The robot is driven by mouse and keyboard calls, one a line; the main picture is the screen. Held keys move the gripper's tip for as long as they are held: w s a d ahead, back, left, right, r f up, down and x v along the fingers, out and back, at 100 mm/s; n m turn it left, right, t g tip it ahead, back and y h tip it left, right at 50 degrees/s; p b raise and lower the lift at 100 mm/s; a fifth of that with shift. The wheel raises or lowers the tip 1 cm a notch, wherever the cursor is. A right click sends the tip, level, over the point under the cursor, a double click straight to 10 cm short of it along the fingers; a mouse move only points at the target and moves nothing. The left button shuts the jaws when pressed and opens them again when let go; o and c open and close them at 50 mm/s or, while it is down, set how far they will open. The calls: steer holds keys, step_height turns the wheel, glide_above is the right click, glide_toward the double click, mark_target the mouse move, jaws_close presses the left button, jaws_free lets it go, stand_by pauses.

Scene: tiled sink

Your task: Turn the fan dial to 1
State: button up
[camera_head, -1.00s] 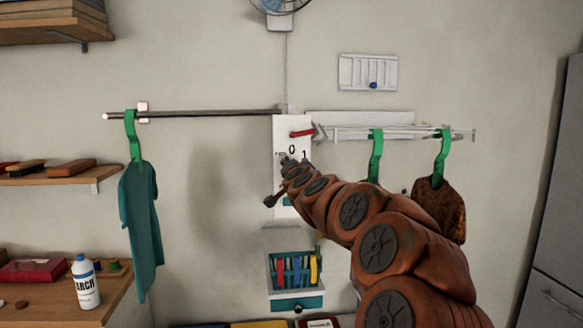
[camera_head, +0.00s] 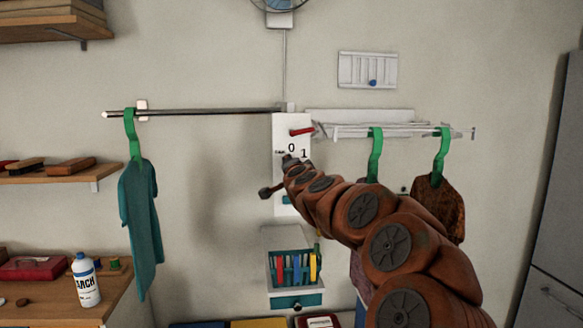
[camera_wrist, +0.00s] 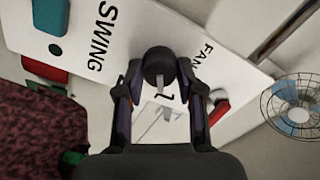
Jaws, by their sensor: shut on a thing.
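The white control panel (camera_head: 281,125) hangs on the wall, with the numerals 0 and 1 visible near my gripper (camera_head: 290,161). My arm hides the dial in the head view. In the wrist view the panel (camera_wrist: 120,22) is tilted, with the words SWING and FAN. The round black fan dial (camera_wrist: 158,62) sits between the two fingers of my gripper (camera_wrist: 160,88), which is shut on it. A pale pointer mark on the dial points down in the picture, toward a partly seen numeral that I cannot read surely.
A red lever (camera_head: 301,132) sticks out at the panel's upper right. A teal shirt (camera_head: 141,225) hangs left and a brown shirt (camera_head: 438,203) right, on green hangers. A peg box (camera_head: 296,283) is below. A fan (camera_wrist: 292,103) shows in the wrist view.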

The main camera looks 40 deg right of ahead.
steer(key=o, duration=1.2)
steer(key=shift+c, duration=0.2)
steer(key=v, duration=1.2)
steer(key=shift+a, duration=0.1)
